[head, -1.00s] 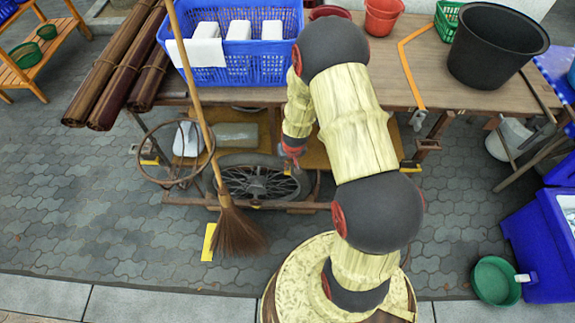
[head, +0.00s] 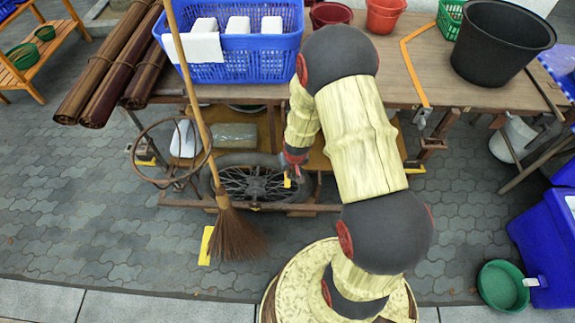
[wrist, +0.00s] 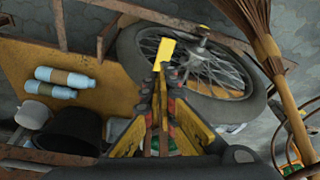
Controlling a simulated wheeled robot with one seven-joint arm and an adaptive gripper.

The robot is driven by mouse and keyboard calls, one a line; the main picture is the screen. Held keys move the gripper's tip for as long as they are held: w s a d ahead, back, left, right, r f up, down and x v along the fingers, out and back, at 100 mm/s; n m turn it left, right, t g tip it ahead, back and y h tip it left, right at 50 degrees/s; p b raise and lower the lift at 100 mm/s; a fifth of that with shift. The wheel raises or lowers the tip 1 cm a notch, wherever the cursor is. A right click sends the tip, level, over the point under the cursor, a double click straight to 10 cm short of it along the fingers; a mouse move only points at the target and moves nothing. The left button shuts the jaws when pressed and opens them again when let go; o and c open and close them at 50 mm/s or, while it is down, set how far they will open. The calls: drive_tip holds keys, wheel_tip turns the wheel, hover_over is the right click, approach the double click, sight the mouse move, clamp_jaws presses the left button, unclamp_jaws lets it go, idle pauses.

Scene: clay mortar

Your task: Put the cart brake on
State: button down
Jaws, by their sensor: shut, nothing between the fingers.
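The cart (head: 400,90) is a wooden-topped table with a lower shelf and a spoked wheel (head: 250,182); the wheel also shows in the wrist view (wrist: 215,75). A small yellow tab (head: 287,181), possibly the brake lever's end, is beside the wheel. In the wrist view the yellow tab (wrist: 165,49) is just beyond my fingertips, in front of the tyre; I cannot tell whether they touch. My gripper (wrist: 161,75) is shut and empty, pointing at the wheel. In the head view my gripper (head: 294,166) is low at the cart's side, partly hidden by my arm.
A broom (head: 235,232) leans against the cart, left of the wheel, by a metal ring (head: 140,172). A blue basket (head: 235,65) and black bucket (head: 500,45) stand on top. A blue bin (head: 540,255) and green basin (head: 500,283) are at right.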

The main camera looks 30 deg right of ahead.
drive_tip(key=shift+s+a+r, duration=0.1)
drive_tip(key=shift+s, duration=0.4)
drive_tip(key=v, duration=1.2)
